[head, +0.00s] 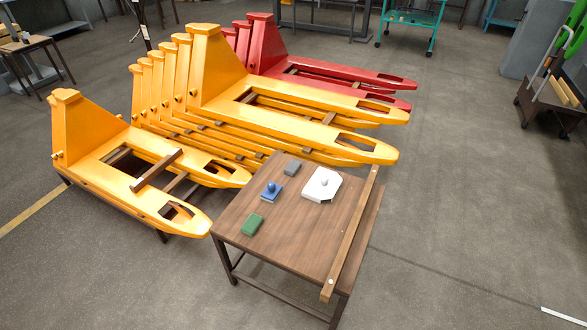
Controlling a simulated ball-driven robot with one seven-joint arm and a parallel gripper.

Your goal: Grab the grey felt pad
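A small grey block-like pad (292,169), which looks like the grey felt pad, lies near the far edge of the brown wooden table (290,250). It sits behind and right of a blue piece with a round knob (271,192) and left of a white angular piece with a round knob (319,193). A gap shows between it and each of these. Nothing visibly covers the grey pad. Its material is too small to tell. My gripper is not in view.
A green block (252,225) lies near the table's left edge. A long wooden bar (348,240) runs along its right side. The table's front middle is clear. Yellow pallet-jack-like frames (150,185) crowd behind and left; red ones (263,50) stand farther back. Floor on the right is open.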

